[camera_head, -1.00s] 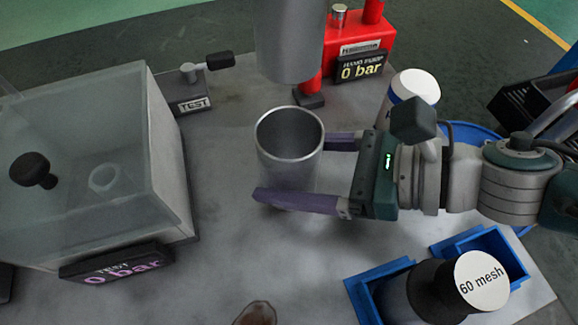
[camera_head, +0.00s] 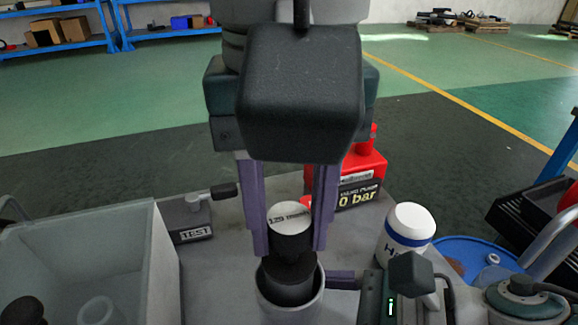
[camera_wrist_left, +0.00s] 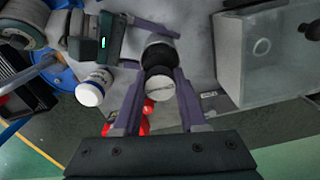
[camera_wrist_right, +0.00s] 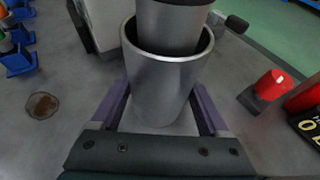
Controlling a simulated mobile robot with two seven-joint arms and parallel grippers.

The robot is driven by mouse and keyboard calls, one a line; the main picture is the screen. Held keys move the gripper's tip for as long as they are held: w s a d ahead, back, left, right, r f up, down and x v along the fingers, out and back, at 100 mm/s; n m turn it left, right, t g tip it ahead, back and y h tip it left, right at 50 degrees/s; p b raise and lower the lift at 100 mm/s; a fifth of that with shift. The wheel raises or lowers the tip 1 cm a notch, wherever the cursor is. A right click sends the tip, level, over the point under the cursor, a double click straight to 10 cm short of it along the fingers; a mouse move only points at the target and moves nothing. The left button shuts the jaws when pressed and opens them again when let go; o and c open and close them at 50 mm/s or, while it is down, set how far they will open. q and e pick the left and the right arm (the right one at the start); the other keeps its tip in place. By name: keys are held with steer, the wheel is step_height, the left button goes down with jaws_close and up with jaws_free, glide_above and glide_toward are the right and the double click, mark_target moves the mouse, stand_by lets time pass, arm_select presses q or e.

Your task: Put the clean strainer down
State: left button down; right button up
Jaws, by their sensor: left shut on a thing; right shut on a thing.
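The strainer has a black handle (camera_head: 293,246) with a white round label on top, partly readable, and a grey metal body (camera_wrist_right: 172,28). My left gripper (camera_head: 290,222) comes down from above and is shut on the handle; it also shows in the left wrist view (camera_wrist_left: 160,92). The strainer stands roughly upright, its lower part inside a metal cup (camera_wrist_right: 160,85). Some of its body shows above the cup rim in the right wrist view. My right gripper (camera_wrist_right: 158,112) is shut around the cup from the side. The strainer's bottom is hidden in the cup.
A clear-walled tank (camera_head: 150,270) stands at left, with a TEST valve block (camera_head: 190,218) beside it. A red hand pump (camera_head: 360,170) is behind. A white bottle (camera_head: 407,232) and a blue drum (camera_head: 465,262) stand at right. A brown stain (camera_wrist_right: 42,105) marks the tabletop.

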mark_target(289, 258)
arm_select(q)
steer(key=shift+f, duration=1.6)
steer(key=shift+f, duration=0.1)
steer(key=shift+c, duration=2.3)
jaws_free()
step_height(289, 258, up, 12)
steer(key=shift+r, duration=0.15)
